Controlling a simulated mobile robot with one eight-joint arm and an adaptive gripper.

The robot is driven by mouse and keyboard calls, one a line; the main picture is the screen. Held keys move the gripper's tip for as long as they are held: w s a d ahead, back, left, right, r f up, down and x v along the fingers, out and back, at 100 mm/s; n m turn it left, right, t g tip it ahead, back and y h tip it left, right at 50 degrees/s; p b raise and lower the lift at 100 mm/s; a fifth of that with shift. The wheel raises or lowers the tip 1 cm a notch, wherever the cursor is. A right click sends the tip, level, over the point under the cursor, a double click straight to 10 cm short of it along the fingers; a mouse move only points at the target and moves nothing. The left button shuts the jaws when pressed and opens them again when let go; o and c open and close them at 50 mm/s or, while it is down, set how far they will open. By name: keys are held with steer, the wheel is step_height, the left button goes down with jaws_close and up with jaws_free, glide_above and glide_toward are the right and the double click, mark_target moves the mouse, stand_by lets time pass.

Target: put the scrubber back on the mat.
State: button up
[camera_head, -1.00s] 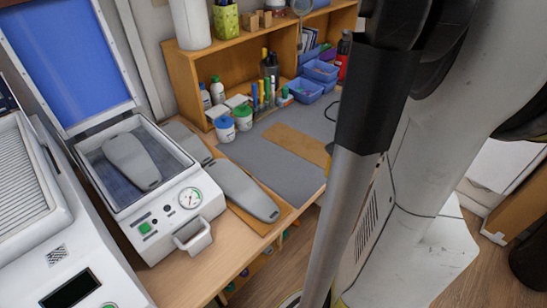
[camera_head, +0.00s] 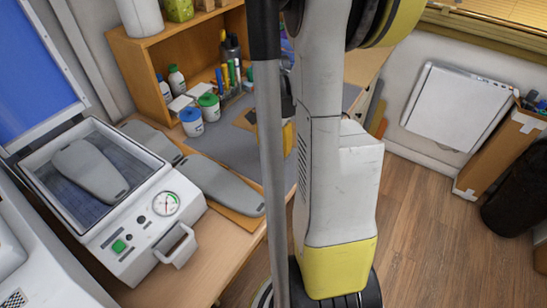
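The grey mat (camera_head: 228,148) lies on the wooden table behind the vacuum former, and its right part is hidden behind my arm and a pole. A brown sheet (camera_head: 246,119) lies on the mat. I cannot make out a scrubber in this view. A small yellow patch (camera_head: 288,136) shows beside my arm at the mat's right side, too covered to identify. My gripper is not in view.
A vacuum former (camera_head: 130,225) with a raised blue lid and a grey insole form (camera_head: 90,170) stands at left. Another grey form (camera_head: 222,185) lies beside it. Blue and green-lidded jars (camera_head: 192,122) stand near the wooden shelf (camera_head: 145,65). Wooden floor (camera_head: 440,215) is open at right.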

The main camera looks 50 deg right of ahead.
mark_target(273, 160)
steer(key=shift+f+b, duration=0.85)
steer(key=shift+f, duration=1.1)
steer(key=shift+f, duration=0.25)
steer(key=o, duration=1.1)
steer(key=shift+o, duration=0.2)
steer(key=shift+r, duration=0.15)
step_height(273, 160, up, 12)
steer(key=p, duration=0.4)
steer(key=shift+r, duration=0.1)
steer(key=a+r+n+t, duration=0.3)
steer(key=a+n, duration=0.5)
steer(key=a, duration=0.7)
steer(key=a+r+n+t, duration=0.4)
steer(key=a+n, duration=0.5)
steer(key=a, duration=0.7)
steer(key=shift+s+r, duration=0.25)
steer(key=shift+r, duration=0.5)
